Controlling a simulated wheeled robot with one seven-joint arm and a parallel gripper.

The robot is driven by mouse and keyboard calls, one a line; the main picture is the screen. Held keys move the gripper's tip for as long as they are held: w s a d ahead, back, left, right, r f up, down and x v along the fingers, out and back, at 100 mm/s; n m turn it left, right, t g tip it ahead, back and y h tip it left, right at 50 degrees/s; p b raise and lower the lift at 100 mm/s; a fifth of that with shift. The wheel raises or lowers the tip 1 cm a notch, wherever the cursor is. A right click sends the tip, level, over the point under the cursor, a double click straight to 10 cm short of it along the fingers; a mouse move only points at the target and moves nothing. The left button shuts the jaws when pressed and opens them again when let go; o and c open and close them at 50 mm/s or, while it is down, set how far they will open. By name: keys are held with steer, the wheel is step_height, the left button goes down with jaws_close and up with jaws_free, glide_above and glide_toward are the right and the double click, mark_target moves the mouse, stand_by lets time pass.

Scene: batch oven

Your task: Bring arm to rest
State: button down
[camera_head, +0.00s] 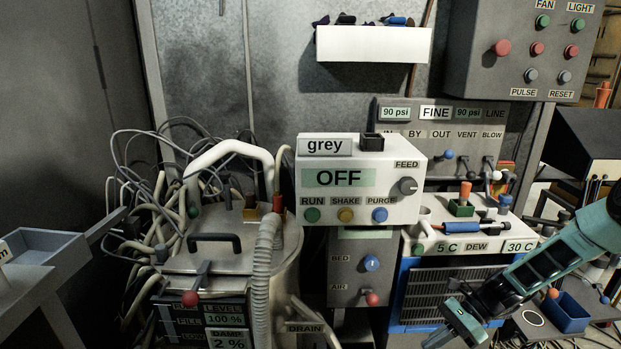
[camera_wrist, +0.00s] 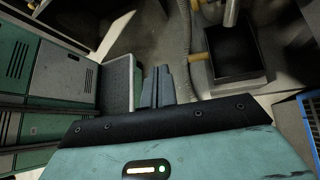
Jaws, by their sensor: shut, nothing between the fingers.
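My gripper (camera_head: 462,322) is at the lower right of the head view, at the end of my teal arm, in front of the blue-framed grille. Its fingers also show in the wrist view (camera_wrist: 157,86), side by side and shut with nothing between them. In the head view the gripper looks apart from the machines behind it, though the exact gap cannot be told.
A white control box marked "grey" (camera_head: 330,210) reads OFF. A lidded vessel (camera_head: 230,250) with hoses and tangled cables stands left. The blue-framed grille unit (camera_head: 415,290) is close behind my gripper. A dark open bin (camera_wrist: 232,84) shows in the wrist view.

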steer(key=s+a+r+n+h, duration=0.2)
steer(key=s+a+r+n, duration=0.15)
steer(key=r+n, duration=0.2)
steer(key=s+a+r+n+g+h, duration=0.1)
steer(key=s+a+r+n+h, duration=0.25)
steer(key=a+r, duration=0.2)
steer(key=s+a+r+n+h, duration=0.1)
steer(key=s+a+r+n, duration=0.2)
steer(key=r+n, duration=0.3)
steer(key=s+a+r+n+t+h, duration=0.1)
steer(key=s+r+n+t+h, duration=0.1)
steer(key=s+r+n, duration=0.45)
steer(key=s+a+r+n+t+h, duration=0.15)
steer(key=s+r+n, duration=0.25)
steer(key=s, duration=0.5)
step_height(320, 180, up, 21)
steer(key=p, duration=2)
steer(key=shift+s+d+f+n+p, duration=0.2)
steer(key=shift+s+d+n+p, duration=0.1)
steer(key=shift+s+n+p, duration=0.1)
